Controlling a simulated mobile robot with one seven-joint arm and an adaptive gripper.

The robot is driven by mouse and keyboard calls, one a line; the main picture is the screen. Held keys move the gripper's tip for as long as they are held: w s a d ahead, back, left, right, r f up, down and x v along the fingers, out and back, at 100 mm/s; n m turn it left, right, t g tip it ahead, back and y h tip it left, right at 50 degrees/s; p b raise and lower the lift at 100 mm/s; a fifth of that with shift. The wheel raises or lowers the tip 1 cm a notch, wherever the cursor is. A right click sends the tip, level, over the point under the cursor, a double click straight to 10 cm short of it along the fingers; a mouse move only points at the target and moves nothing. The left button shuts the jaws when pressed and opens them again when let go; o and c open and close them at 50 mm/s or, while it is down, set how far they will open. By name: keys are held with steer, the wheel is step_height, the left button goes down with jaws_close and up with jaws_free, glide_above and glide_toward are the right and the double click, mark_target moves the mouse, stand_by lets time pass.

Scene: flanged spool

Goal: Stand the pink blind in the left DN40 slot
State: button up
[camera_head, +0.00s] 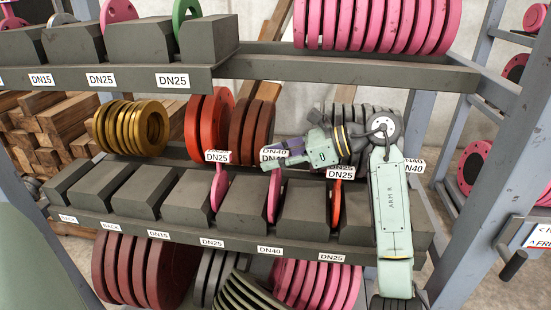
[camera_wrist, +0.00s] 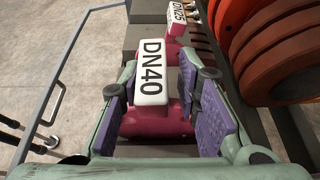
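The pink blind (camera_head: 274,197), with a white DN40 tag (camera_head: 273,155), stands upright in the gap above the left DN40 label (camera_head: 269,250) on the middle shelf. In the wrist view the DN40 tag (camera_wrist: 151,72) and the pink blind's body (camera_wrist: 158,125) lie between my purple finger pads. My gripper (camera_head: 287,151) is at the tag, coming in from the right. It looks open, with one finger on each side; contact with the pads is hard to judge.
Another pink blind (camera_head: 219,187) with a DN25 tag stands one slot left. A red blind (camera_head: 336,205) tagged DN25 stands one slot right. Orange-red discs (camera_head: 210,125) stand behind. The upper shelf (camera_head: 340,62) overhangs, and a blue-grey post (camera_head: 455,180) rises at right.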

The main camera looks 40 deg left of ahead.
steer(key=shift+o, duration=0.7)
steer(key=shift+f, duration=0.25)
steer(key=v, duration=1.2)
steer(key=shift+r, duration=0.25)
steer(key=shift+f, duration=0.1)
